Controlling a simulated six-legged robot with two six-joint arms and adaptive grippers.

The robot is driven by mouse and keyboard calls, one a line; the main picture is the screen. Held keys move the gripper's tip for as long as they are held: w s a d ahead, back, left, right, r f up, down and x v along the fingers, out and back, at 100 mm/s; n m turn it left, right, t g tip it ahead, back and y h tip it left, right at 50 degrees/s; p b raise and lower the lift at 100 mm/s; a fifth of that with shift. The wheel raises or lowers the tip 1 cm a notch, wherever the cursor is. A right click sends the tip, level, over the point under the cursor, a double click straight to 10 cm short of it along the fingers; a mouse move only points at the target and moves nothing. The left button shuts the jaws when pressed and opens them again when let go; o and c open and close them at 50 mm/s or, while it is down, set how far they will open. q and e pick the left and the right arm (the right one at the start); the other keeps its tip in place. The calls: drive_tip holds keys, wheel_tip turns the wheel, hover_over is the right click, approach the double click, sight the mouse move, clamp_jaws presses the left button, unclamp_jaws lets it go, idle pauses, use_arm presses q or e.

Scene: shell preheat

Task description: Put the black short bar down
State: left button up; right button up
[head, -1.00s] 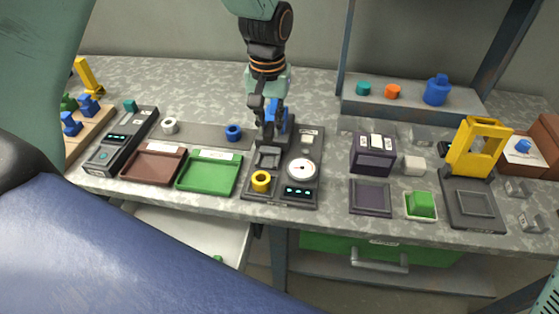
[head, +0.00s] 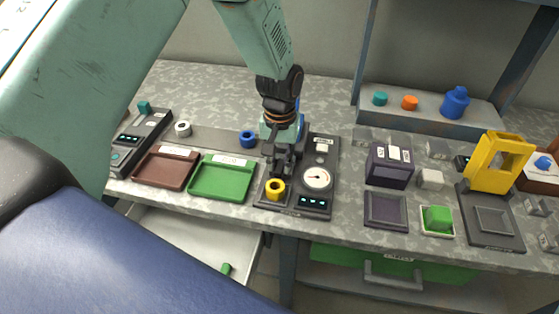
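My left gripper (head: 283,172) reaches down from the top over the dark gauge station (head: 320,187). Its dark fingers are over the station's square recess, behind the yellow ring (head: 275,188). I cannot make out the black short bar; dark fingers and the dark station blend together there, so I cannot tell whether the gripper holds it or touches the station. The station has a round white dial (head: 317,178) and a lit display. A blue part (head: 300,122) stands behind the gripper, mostly hidden. My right gripper is out of view.
Left of the station are a green tray (head: 222,196), a brown tray (head: 165,184) and a blue ring (head: 248,139). To the right stand a dark purple box (head: 389,167), a green block (head: 437,218) and a yellow frame (head: 500,163). An open drawer (head: 185,233) is below the trays.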

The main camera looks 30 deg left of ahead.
sight(281, 166)
use_arm(q)
drive_tip(key=o, duration=0.4)
drive_tip(key=shift+d+r, duration=0.1)
drive_tip(key=shift+d, duration=0.2)
drive_tip(key=shift+c, duration=0.2)
drive_tip(key=shift+a, duration=0.3)
wheel_tip(281, 166, up, 12)
drive_tip(key=p, duration=0.1)
drive_tip(key=shift+d, duration=0.15)
